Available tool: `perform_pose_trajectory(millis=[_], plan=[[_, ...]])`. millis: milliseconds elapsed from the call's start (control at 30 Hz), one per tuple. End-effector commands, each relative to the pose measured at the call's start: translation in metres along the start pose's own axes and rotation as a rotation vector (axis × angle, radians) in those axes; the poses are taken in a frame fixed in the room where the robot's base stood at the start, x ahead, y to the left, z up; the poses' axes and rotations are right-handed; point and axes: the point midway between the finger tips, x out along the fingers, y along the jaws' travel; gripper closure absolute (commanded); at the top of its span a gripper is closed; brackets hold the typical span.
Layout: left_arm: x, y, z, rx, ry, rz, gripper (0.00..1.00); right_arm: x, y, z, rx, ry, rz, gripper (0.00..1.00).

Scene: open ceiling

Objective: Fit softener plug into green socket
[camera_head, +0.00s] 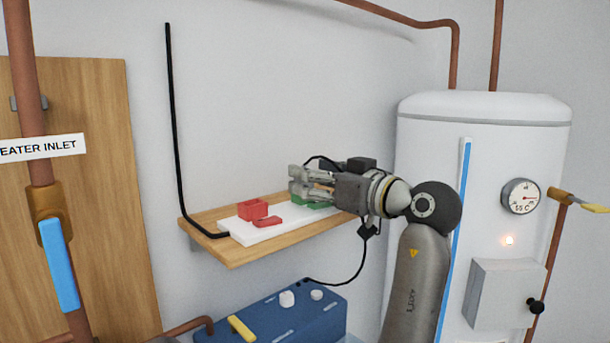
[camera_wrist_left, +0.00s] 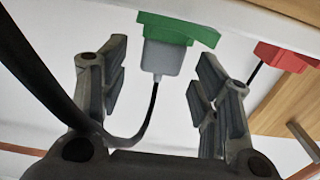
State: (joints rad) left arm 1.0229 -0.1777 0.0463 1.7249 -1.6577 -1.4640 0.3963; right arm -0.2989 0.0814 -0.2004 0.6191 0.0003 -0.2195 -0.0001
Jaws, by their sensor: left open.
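The softener plug (camera_wrist_left: 163,57) is a light grey block with a black cable in the left wrist view. Its upper end meets the green socket (camera_wrist_left: 178,29); how deep it sits cannot be told. My left gripper (camera_wrist_left: 162,62) is open, with a finger on each side of the plug and visible gaps to both. In the head view my left gripper (camera_head: 298,184) is over the right part of the shelf. It hides the plug and much of the green socket (camera_head: 318,206) there. My right gripper is not in view.
A red socket (camera_head: 253,209) stands on the white strip (camera_head: 262,235) on the wooden shelf (camera_head: 225,258). A black cable runs down the wall at left. The blue softener (camera_head: 260,325) is below, and a cable rises from it. The white tank (camera_head: 435,140) stands right.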

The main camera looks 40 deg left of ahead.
Motion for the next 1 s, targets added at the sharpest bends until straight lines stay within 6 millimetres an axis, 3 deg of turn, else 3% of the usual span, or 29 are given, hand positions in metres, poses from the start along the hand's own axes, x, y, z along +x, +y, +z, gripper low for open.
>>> perform_pose_trajectory(millis=[200, 400, 600, 1000], plan=[[-0.049, 0.001, 0.0, 0.0, 0.0, 0.004, 0.43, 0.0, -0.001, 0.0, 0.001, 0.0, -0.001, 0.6], [-0.08, 0.001, 0.0, 0.0, -0.001, 0.002, 0.43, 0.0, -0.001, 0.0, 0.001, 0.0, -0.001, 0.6], [-0.09, 0.0, 0.0, 0.0, 0.0, -0.001, 0.43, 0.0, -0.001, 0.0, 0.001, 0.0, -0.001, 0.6], [-0.09, 0.0, 0.0, 0.0, 0.0, -0.001, 0.43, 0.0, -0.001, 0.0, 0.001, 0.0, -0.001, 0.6]])
